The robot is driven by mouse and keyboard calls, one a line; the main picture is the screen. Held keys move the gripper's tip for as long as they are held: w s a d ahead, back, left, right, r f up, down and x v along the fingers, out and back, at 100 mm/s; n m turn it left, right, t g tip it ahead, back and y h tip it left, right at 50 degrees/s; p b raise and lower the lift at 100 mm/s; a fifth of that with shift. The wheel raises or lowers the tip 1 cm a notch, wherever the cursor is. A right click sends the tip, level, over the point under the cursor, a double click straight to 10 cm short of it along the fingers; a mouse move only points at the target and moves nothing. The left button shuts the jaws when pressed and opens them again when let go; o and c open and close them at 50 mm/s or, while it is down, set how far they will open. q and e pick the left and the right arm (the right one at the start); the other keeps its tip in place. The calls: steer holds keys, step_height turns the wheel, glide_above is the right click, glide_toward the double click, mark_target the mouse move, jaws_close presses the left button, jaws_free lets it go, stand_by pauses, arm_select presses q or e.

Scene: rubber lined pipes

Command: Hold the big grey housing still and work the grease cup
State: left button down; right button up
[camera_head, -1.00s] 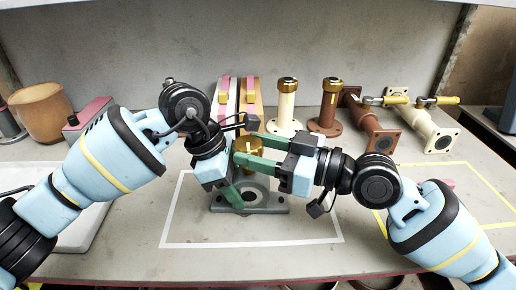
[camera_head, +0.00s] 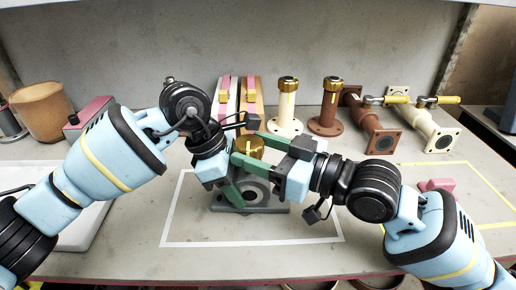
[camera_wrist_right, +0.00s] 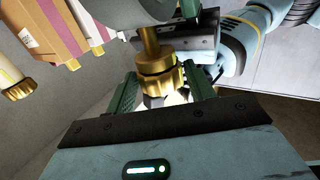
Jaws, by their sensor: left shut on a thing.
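The grey housing (camera_head: 268,208) stands inside the white outlined area on the bench, with a round bore in its front. My left gripper (camera_head: 234,194) is shut on its left side; its own hand partly hides the housing. The brass grease cup (camera_head: 249,147) sits above the housing. In the right wrist view the cup (camera_wrist_right: 160,72) is on a brass stem under the grey body. My right gripper (camera_head: 246,147) has its green fingers on either side of the cup. In the wrist view the fingers (camera_wrist_right: 160,90) stand apart from it, with small gaps showing.
Cream (camera_head: 287,105) and brown (camera_head: 327,108) flanged pipes stand behind, with valved pipes (camera_head: 430,122) at the right. Pink and orange blocks (camera_head: 250,92) are behind the cup. A clay pot (camera_head: 43,112) is at the left.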

steer(key=shift+o, duration=1.3)
steer(key=shift+r, duration=0.1)
steer(key=shift+d, duration=0.1)
steer(key=v, duration=1.2)
arm_select(q)
steer(key=c, duration=0.7)
jaws_free()
steer(key=shift+r, duration=0.1)
